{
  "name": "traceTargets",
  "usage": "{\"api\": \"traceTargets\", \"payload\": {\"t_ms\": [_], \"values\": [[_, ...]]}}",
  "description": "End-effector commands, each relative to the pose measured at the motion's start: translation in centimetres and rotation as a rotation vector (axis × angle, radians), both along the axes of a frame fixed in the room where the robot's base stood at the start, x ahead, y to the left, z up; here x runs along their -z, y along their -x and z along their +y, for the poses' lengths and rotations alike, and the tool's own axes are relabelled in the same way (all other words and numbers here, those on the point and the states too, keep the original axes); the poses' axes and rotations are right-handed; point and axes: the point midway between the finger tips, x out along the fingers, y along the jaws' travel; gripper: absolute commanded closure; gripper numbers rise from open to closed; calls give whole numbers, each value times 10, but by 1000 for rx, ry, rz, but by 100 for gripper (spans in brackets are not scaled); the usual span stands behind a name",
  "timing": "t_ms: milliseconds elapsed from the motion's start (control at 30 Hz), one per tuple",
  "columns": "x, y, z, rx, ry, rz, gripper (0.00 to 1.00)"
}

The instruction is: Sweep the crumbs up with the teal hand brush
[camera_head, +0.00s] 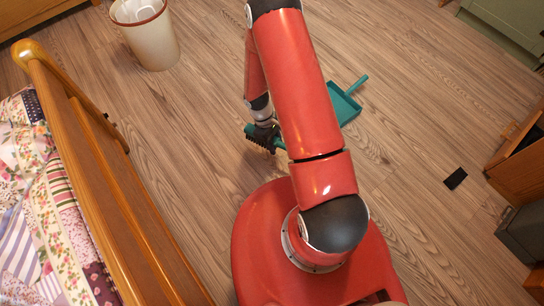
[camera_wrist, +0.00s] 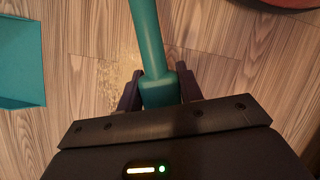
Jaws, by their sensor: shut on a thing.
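My gripper (camera_wrist: 159,88) is shut on the teal hand brush (camera_wrist: 148,35), with a dark finger on each side of its handle in the wrist view. The brush handle runs up out of the top of that view, so its bristles are hidden there. In the head view my gripper (camera_head: 264,136) is low over the floor beside my base, and a teal end of the brush (camera_head: 279,143) shows next to it. Pale crumbs (camera_wrist: 119,78) lie scattered on the floor left of the handle in the wrist view; they are hard to make out in the head view.
A teal dustpan (camera_head: 344,104) lies on the wood floor right of my arm; part of it shows in the wrist view (camera_wrist: 20,65). A wooden bed (camera_head: 95,150) stands left and a cream bin (camera_head: 152,40) at the back. A small black item (camera_head: 455,178) lies to the right.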

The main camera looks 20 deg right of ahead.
Motion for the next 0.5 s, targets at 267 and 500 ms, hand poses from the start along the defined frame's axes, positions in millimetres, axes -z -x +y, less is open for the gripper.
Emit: {"api": "traceTargets", "payload": {"t_ms": [267,500], "values": [[46,31,5,-210,-20,15,100],[72,31,5,-211,-20,15,100]]}}
